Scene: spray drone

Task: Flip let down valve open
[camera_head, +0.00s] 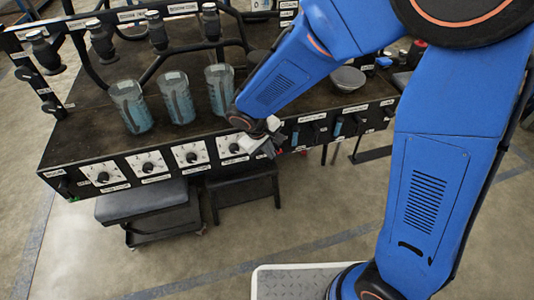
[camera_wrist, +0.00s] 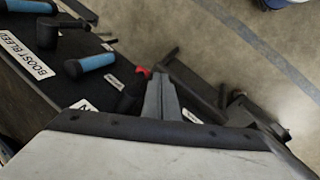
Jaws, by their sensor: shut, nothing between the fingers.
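My gripper (camera_head: 268,143) is at the front panel of the dark bench (camera_head: 85,125), right of the white dial plates. In the wrist view its grey fingers (camera_wrist: 160,92) are shut and empty. Their tips are close to a small red part (camera_wrist: 142,71) on a black fitting; I cannot tell whether they touch. A blue-sleeved handle (camera_wrist: 90,65) lies left of the fingers. A black lever (camera_wrist: 60,24) is farther up, by the label "BOOST BLEED" (camera_wrist: 27,59). I cannot read any label naming the let down valve, so I cannot tell which handle it is.
Three clear cylinders (camera_head: 177,98) with blue contents stand on the bench. Several dials (camera_head: 148,166) line its front left. A grey bowl (camera_head: 347,78) sits at the right. Two dark step stools (camera_head: 145,200) stand below the front edge. The floor (camera_head: 225,240) in front is open.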

